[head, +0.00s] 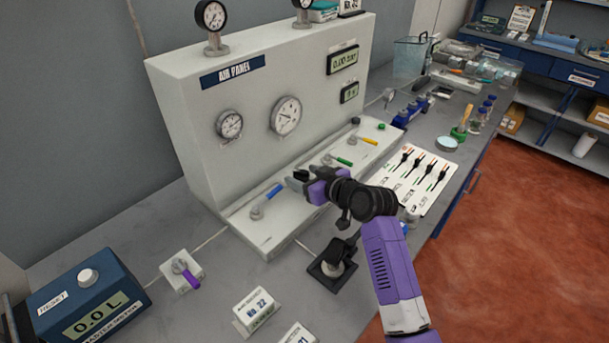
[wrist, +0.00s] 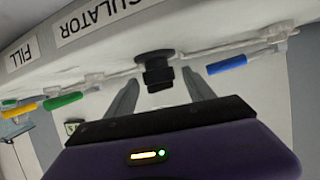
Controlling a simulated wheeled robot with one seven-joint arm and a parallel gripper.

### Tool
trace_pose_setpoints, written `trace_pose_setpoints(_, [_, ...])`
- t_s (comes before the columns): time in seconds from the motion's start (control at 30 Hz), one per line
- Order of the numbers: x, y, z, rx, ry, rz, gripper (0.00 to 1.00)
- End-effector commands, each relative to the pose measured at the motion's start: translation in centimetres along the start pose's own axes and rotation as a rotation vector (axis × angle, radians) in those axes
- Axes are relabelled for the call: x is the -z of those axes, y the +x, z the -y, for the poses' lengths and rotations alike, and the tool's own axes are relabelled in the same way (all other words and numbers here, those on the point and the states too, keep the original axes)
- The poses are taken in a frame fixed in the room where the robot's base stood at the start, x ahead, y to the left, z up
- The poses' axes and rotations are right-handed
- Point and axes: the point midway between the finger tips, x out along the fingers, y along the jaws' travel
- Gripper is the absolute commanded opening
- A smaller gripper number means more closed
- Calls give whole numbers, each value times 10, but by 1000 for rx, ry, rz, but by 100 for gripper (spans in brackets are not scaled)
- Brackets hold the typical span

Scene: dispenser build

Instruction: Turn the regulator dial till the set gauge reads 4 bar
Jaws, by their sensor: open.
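The regulator dial (wrist: 158,76) is a black knob on the panel's sloping front, under the "REGULATOR" label (wrist: 105,20). My gripper (wrist: 160,80) is open, with one finger on each side of the dial in the wrist view. I see a gap on both sides; how deep the dial sits between the fingers is unclear. In the head view my gripper (head: 308,173) is at the front ledge and partly hides the dial. Two round gauges, a small one (head: 229,124) and a larger one (head: 286,115), are on the panel. Their readings and labels are too small to read.
A blue-handled valve (head: 266,200) stands left of my gripper; green (head: 342,161) and yellow (head: 367,140) handles stand right. A digital display (head: 343,61) seems to read 0.00 bar. A black-based device (head: 333,262) stands on the bench below my gripper.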

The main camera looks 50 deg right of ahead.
Motion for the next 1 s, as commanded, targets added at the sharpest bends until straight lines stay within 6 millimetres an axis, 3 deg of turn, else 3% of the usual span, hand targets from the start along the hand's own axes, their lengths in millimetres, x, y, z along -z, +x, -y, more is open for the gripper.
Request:
trace_pose_setpoints(0.13, [0, 0, 0, 0, 0, 0, 60])
trace_pose_setpoints(0.43, [0, 0, 0, 0, 0, 0, 1])
trace_pose_setpoints(1.0, [3, -1, 3, -130, 51, 1, 0])
